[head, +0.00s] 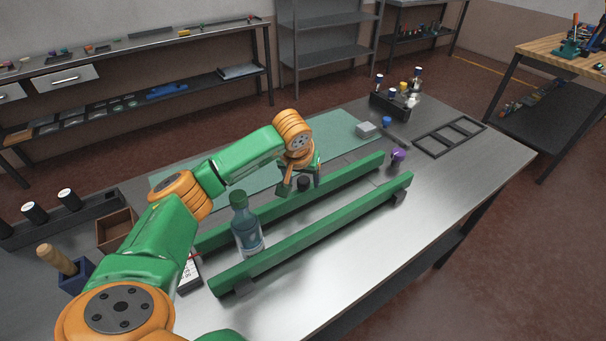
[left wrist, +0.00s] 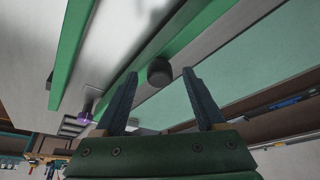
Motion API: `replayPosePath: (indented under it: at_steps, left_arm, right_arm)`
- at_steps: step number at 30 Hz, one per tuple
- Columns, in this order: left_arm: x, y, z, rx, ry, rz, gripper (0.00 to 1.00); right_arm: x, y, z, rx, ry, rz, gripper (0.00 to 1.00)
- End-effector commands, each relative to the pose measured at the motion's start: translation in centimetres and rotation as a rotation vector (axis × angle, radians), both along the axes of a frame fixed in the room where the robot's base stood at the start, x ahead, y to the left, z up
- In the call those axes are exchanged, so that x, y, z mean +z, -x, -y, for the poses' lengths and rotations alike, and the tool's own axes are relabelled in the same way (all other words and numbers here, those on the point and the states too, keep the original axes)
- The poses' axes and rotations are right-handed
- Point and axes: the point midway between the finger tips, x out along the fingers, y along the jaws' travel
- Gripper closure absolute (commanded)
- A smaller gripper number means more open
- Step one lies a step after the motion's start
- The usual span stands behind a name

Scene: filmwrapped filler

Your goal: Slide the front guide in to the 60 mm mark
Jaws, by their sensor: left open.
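Two long green guide rails lie roughly parallel on the metal table. The nearer guide (head: 315,235) is on the robot's side; the farther guide (head: 345,172) runs behind it. A clear bottle with a green cap (head: 247,228) stands between them near their left ends. My left gripper (head: 301,188) is open above the farther guide, pointing down. A black round knob (head: 304,184) is close to its fingers; in the left wrist view the knob (left wrist: 159,72) shows beyond and between the open fingertips, apparently untouched. I cannot read any scale marks. My right gripper is not in view.
A purple-topped item (head: 398,155) stands by the guides' right ends. A green mat (head: 340,132), grey block (head: 366,129), black holder (head: 390,106) and dark frame (head: 449,137) lie beyond. The front right table is clear.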

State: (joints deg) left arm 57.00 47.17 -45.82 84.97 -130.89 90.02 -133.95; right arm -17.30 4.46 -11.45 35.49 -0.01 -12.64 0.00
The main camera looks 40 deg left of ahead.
Motion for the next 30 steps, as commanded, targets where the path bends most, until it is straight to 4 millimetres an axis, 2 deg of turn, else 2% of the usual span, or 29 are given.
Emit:
replayPosePath:
  at_steps: [8,16,30]
  left_arm:
    - [-0.47,-0.16,-0.06,0.001,0.001,0.001,0.28]
    - [-0.45,-0.15,-0.05,0.001,0.001,0.001,1.0]
    - [-0.42,-0.16,-0.05,0.001,0.002,0.001,1.0]
  right_arm:
    - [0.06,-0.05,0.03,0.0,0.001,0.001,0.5]
    - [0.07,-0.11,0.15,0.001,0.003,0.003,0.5]
    - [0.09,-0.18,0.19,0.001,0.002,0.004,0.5]
